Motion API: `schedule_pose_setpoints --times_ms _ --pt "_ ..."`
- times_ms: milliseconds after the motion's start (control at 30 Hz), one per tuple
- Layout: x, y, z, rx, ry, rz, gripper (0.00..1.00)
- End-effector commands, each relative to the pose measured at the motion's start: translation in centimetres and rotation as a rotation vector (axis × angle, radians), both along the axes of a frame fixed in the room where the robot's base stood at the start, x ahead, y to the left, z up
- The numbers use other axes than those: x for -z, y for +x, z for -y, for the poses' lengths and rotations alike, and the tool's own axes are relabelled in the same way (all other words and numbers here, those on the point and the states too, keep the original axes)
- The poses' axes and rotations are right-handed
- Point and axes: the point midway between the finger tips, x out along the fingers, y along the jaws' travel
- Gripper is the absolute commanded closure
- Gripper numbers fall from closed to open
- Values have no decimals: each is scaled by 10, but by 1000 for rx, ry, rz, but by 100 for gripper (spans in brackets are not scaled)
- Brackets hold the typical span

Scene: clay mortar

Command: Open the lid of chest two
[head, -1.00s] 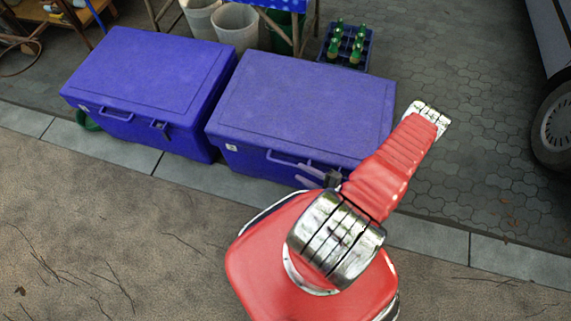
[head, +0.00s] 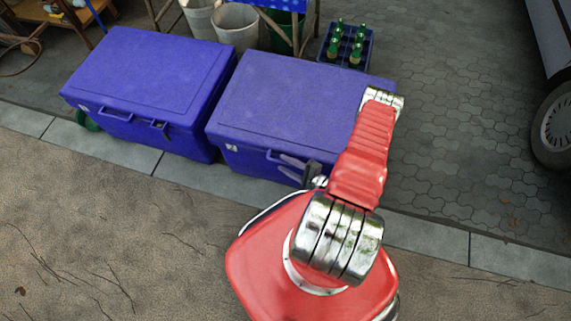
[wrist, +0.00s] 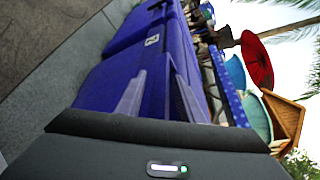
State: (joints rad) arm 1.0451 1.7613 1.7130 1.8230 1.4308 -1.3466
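Two blue chests with shut lids stand side by side in the head view: the left chest (head: 150,75) and the right chest (head: 290,105). Each has a handle on its front. A small white label (head: 232,148) on the right chest's front also shows in the wrist view (wrist: 152,40), too small to read. My gripper (head: 284,159) is at the right chest's front, by its handle (head: 272,155), which it partly hides. In the wrist view its two fingers (wrist: 157,68) are spread apart with nothing seen between them, pointing at the chest front. I cannot tell whether they touch it.
Behind the chests are pale buckets (head: 237,25) and a crate of green bottles (head: 345,45). A green hose (head: 87,120) lies by the left chest. A vehicle wheel (head: 556,125) is at far right. The paving (head: 460,130) right of the chests is clear.

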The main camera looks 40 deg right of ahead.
Motion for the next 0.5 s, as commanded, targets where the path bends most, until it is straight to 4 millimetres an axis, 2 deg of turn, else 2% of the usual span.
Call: schedule_pose_setpoints --times_ms 367,500 --pt "1 4 -1 1 -1 0 66" --pt "1 4 -1 1 -1 0 75"
